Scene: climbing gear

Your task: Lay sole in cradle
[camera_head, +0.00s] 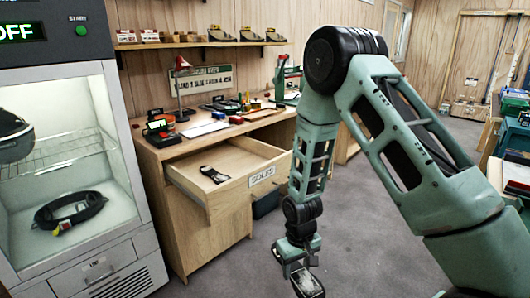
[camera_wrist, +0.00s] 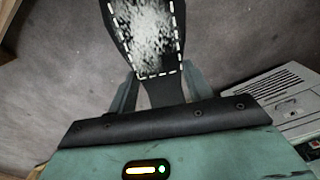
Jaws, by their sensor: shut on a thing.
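My gripper (camera_head: 297,266) hangs low over the grey floor in the head view, to the right of the open drawer. It is shut on a dark sole (camera_head: 308,284), which has a pale, scuffed patch. In the wrist view the sole (camera_wrist: 148,38) sticks out beyond the fingers, with a white dashed outline around the patch. Its far end is cut off by the picture edge. Another dark sole (camera_head: 214,174) lies in the open wooden drawer labelled SOLES (camera_head: 190,180). I cannot pick out the cradle for certain.
The workbench (camera_head: 160,148) holds small tools, a red lamp (camera_head: 181,85) and a green press-like device (camera_head: 286,82). A lit cabinet (camera_head: 130,225) with a dark looped item stands at left. Its grey front seems to show in the wrist view (camera_wrist: 290,100).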

